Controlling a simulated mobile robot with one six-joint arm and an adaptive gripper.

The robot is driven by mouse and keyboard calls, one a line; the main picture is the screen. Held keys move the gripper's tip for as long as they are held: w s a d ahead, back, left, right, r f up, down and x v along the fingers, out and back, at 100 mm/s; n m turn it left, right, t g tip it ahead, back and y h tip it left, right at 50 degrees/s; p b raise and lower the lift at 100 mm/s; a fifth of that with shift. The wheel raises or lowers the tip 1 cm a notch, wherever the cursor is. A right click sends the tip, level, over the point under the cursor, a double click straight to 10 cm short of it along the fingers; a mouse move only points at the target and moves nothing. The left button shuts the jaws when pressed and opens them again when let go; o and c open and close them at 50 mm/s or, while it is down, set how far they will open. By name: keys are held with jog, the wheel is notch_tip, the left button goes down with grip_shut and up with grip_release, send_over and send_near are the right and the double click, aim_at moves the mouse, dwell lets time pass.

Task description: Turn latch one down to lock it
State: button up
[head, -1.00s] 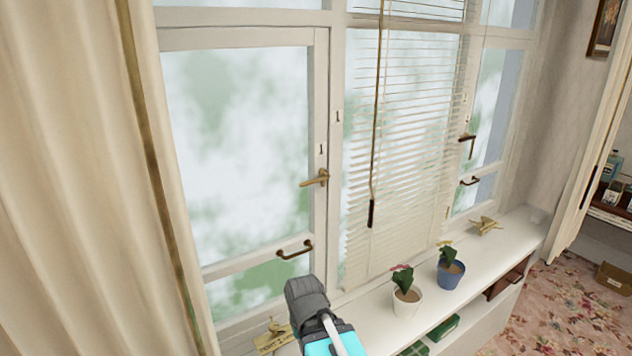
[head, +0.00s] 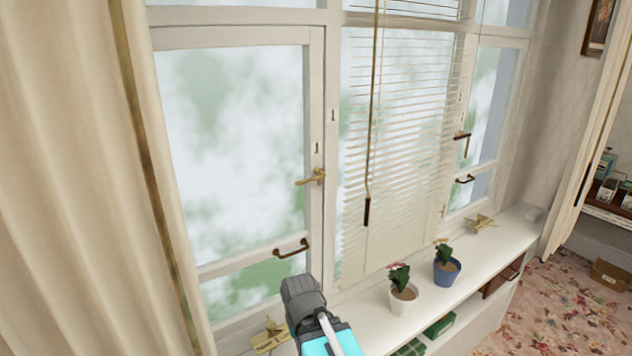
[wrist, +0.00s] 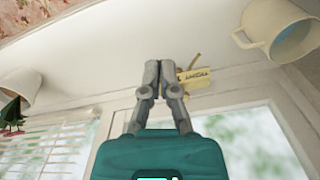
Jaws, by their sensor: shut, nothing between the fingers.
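In the head view, a brass latch (head: 312,177) sits on the right stile of the left window. Its handle points left, roughly level, and a small "1" mark shows above it. My gripper (wrist: 158,68) shows in the wrist view with its two grey fingers together and nothing between them. In the head view my arm's end is low, below the latch and well apart from it; the fingertips are hidden there. The latch cannot be made out in the wrist view.
A curved pull handle (head: 291,248) is below the latch. The sill holds a brass piece with a tag (head: 269,340), a white pot (head: 403,301) and a blue pot (head: 446,271). Blinds (head: 405,150) hang to the right. A mug (wrist: 262,25) shows in the wrist view.

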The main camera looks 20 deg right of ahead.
jog(key=o, duration=0.4)
jog(key=shift+w+r, duration=0.1)
jog(key=shift+w, duration=0.05)
jog(key=shift+o, duration=1.2)
jog(key=shift+w+r+y, duration=0.15)
jog(key=shift+w+y, duration=0.1)
jog(key=shift+y, duration=0.05)
jog(key=m+t+y+p, duration=0.4)
jog(key=t+y+p, duration=0.6)
jog(key=y, duration=0.6)
send_near(310, 180)
jog(key=d, duration=0.2)
jog(key=s+d, duration=0.1)
jog(key=shift+d+f, duration=0.3)
jog(key=shift+f, duration=0.1)
jog(key=shift+a, duration=0.15)
jog(key=p+x, duration=0.1)
jog(key=x, duration=1.2)
jog(key=shift+w+a+p, duration=0.2)
jog(key=shift+a+p, duration=0.05)
jog(key=shift+p, duration=0.05)
